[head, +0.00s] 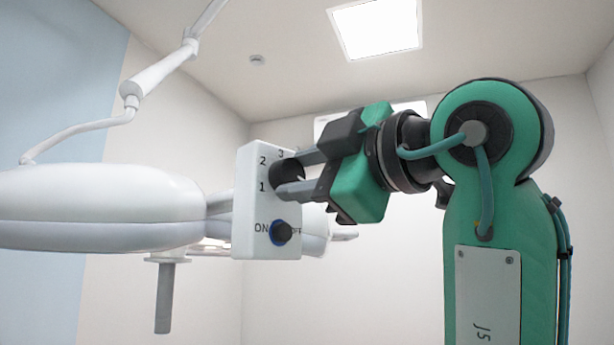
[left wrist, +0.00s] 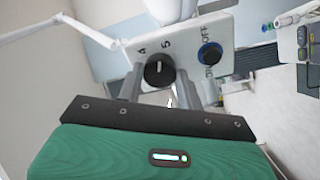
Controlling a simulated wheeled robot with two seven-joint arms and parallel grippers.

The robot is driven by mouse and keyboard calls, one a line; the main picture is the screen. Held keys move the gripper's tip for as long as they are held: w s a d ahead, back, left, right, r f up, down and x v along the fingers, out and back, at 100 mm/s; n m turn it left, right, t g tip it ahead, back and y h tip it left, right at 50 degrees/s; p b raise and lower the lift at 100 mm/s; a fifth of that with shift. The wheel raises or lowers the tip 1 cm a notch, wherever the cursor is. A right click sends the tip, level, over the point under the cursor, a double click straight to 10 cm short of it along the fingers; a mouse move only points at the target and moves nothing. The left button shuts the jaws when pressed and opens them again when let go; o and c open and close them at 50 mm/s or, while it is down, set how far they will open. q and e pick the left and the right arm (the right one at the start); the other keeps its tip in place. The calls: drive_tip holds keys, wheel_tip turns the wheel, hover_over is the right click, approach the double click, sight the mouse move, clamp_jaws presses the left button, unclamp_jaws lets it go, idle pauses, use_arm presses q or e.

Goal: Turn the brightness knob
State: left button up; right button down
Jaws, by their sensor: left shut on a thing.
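The black brightness knob (head: 283,168) sits on the upper part of the white control box (head: 245,212), with the numbers 1, 2 and 3 around it. My left gripper (head: 291,176) is shut on the knob, one finger on each side. In the left wrist view the knob (left wrist: 159,74) shows between the fingers, with a white pointer line on its face and the numbers 4 and 5 beside it. A second, blue-ringed ON/OFF knob (head: 281,232) is lower on the box, clear of the fingers. My right gripper is not in view.
The white lamp head (head: 100,205) extends left from the box, with a grey handle (head: 165,295) below it and a jointed arm (head: 160,72) above it. In the left wrist view, wall equipment (left wrist: 303,45) is at the far right.

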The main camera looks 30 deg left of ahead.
use_arm(q)
drive_tip(key=shift+m, duration=1.2)
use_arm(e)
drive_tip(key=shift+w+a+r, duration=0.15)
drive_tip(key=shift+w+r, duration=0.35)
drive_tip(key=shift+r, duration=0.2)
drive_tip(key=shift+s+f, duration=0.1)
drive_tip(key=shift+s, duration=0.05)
use_arm(q)
drive_tip(key=o, duration=1)
